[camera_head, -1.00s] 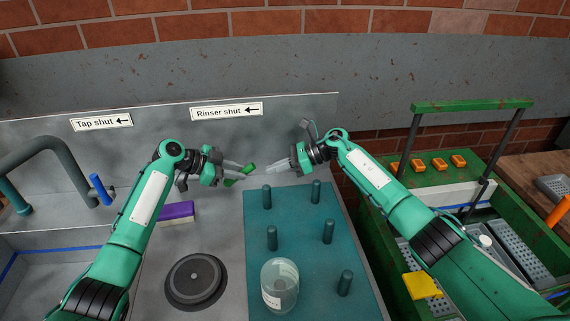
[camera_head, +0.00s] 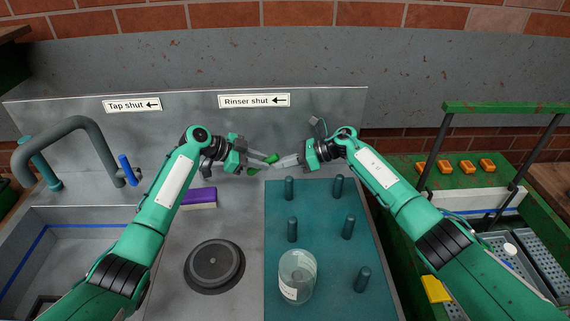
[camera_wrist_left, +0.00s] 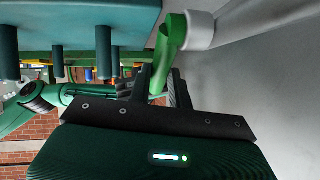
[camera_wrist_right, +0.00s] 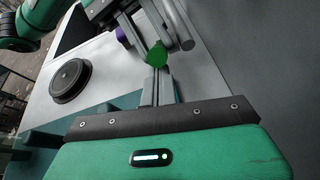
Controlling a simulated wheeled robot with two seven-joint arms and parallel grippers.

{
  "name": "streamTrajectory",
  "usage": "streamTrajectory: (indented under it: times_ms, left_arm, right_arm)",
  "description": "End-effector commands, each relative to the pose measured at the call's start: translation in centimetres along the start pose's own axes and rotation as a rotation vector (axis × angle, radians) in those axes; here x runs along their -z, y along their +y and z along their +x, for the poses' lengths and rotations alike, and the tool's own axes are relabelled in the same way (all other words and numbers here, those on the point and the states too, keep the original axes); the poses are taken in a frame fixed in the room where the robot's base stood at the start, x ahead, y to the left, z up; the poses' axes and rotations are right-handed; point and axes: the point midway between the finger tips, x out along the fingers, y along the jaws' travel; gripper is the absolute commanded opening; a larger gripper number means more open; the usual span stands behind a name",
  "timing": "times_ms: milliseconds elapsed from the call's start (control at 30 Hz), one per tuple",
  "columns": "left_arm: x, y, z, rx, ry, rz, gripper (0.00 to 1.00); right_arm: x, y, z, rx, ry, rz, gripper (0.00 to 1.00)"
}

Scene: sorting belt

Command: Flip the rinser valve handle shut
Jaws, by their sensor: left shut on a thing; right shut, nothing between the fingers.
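The rinser valve's green handle (camera_head: 271,159) is near the back panel, below the "Rinser shut" sign (camera_head: 254,100), whose arrow points left. My left gripper (camera_head: 262,161) is shut on the handle; in the left wrist view the green handle (camera_wrist_left: 170,42) passes between its fingers beside a pale round pipe end (camera_wrist_left: 200,31). My right gripper (camera_head: 284,162) is shut and empty just right of the handle. In the right wrist view a green end of the handle (camera_wrist_right: 157,54) shows close beyond its fingertips. Fingers partly hide the valve, so its exact angle is unclear.
A teal peg mat (camera_head: 320,260) with several pegs and a clear jar (camera_head: 297,277) lies in front. A purple sponge (camera_head: 199,197) and a dark round disc (camera_head: 214,266) are left of it. The tap (camera_head: 85,125) stands farther left; a green cart (camera_head: 405,170) is right.

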Motion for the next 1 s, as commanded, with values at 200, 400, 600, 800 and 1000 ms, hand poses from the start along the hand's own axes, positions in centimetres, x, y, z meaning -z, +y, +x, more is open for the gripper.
streamTrajectory:
  times_ms: [200,400,600,800,1000]
  left_arm:
    - [0.2,0.0,0.1,0.002,-0.001,0.002,0.38]
    - [0.1,0.0,0.1,0.000,-0.001,0.001,0.41]
    - [0.1,0.0,-0.5,0.001,-0.001,0.001,0.41]
    - [0.0,-0.1,-4.0,0.004,-0.002,0.002,0.41]
    - [-0.1,-0.1,-8.3,0.003,-0.002,0.001,0.41]
  right_arm:
    - [-1.5,0.2,0.1,-0.003,-0.019,-0.014,0.00]
    - [-1.1,0.1,0.1,-0.002,-0.015,-0.011,0.00]
    - [-1.0,0.1,0.0,-0.002,-0.012,-0.009,0.00]
    - [-0.9,0.1,0.0,-0.002,-0.011,-0.009,0.00]
    - [-0.8,0.1,0.0,-0.002,-0.011,-0.008,0.00]
